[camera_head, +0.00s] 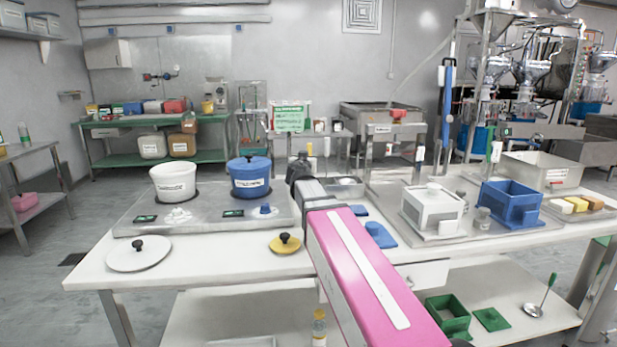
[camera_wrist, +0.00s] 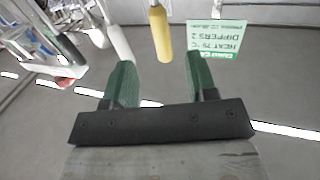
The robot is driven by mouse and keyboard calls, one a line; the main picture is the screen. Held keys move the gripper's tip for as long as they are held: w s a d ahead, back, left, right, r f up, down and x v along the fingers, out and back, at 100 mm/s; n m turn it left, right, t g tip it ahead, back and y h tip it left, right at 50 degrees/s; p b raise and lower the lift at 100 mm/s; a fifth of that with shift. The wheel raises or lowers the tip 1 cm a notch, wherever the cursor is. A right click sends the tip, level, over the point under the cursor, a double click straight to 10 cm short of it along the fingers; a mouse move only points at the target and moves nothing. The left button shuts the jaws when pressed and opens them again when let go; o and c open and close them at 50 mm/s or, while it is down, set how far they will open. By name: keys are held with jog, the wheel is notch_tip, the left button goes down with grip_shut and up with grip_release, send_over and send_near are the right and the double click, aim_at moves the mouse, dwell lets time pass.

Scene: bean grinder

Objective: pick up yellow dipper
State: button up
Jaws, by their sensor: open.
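A yellow dipper handle (camera_wrist: 160,36) hangs into the wrist view from the top, near its middle. Its rounded lower end lies in line with the gap between my fingers, apart from both in the picture. The rest of the dipper is out of that view. My gripper (camera_wrist: 160,78) has two green fingers spread apart, with nothing between them. In the head view a small yellow piece (camera_head: 309,148) shows above the dark end of my arm; I cannot tell if it is the same handle. My pink arm hides much of the area around it.
A white handle (camera_wrist: 116,38) hangs left of the yellow one. A green and white sign (camera_wrist: 218,37) is at the right. In the head view, a white pot (camera_head: 174,183) and blue pot (camera_head: 250,178) stand left of my arm, and a white box (camera_head: 432,210) stands right.

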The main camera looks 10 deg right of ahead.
aim_at(310, 151)
jog(key=shift+r+x, duration=0.15)
jog(key=shift+x, duration=2.35)
jog(key=shift+r+x, duration=0.1)
jog(key=shift+x, duration=2.35)
jog(key=shift+a, duration=0.1)
jog(key=shift+c, duration=0.3)
grip_shut()
